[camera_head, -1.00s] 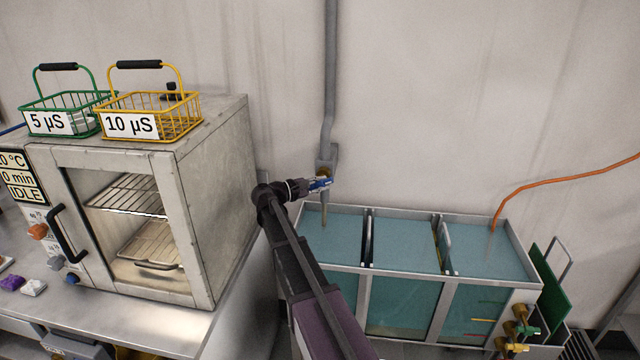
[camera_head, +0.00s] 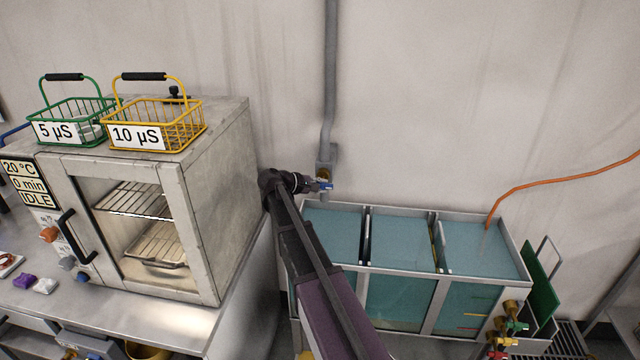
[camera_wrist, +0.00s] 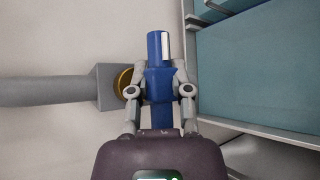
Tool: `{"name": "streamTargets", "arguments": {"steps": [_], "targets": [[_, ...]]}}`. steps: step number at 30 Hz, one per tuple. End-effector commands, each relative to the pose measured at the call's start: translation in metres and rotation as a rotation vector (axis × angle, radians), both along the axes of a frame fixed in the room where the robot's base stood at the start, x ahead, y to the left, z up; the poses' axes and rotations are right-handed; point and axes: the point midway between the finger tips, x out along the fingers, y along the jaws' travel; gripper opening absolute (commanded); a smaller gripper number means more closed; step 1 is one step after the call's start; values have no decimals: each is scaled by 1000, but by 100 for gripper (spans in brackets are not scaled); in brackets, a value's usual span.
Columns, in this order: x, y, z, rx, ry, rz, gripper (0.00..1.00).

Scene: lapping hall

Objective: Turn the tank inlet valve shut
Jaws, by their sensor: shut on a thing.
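The tank inlet valve has a blue lever (camera_head: 326,186) and a brass body (camera_head: 323,174) at the foot of a grey wall pipe (camera_head: 328,90), above the left end of the tank (camera_head: 400,268). My gripper (camera_head: 309,185) reaches it from the left. In the wrist view my gripper (camera_wrist: 160,88) is shut on the blue lever (camera_wrist: 158,48), one finger on each side. There the lever lies crosswise to the grey pipe (camera_wrist: 45,91), and a brass ring (camera_wrist: 124,84) shows beside the left finger. No stream shows under the valve in the head view.
An oven (camera_head: 215,190) stands left of my arm, with a green basket (camera_head: 72,120) and a yellow basket (camera_head: 155,125) on top. An orange hose (camera_head: 560,180) runs into the tank's right part. Small valves (camera_head: 510,325) sit at its right end.

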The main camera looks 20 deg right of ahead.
Motion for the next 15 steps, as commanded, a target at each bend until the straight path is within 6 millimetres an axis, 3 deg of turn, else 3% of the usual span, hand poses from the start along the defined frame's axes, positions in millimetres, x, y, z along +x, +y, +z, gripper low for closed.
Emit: {"name": "streamTargets", "arguments": {"steps": [9, 10, 12, 13, 15], "targets": [[2, -1, 1, -2, -3, 4, 0], [2, -1, 1, -2, -3, 4, 29], [2, -1, 1, -3, -3, 3, 50], [2, -1, 1, -3, -3, 3, 59], [1, -1, 0, -2, -2, 2, 61]]}}
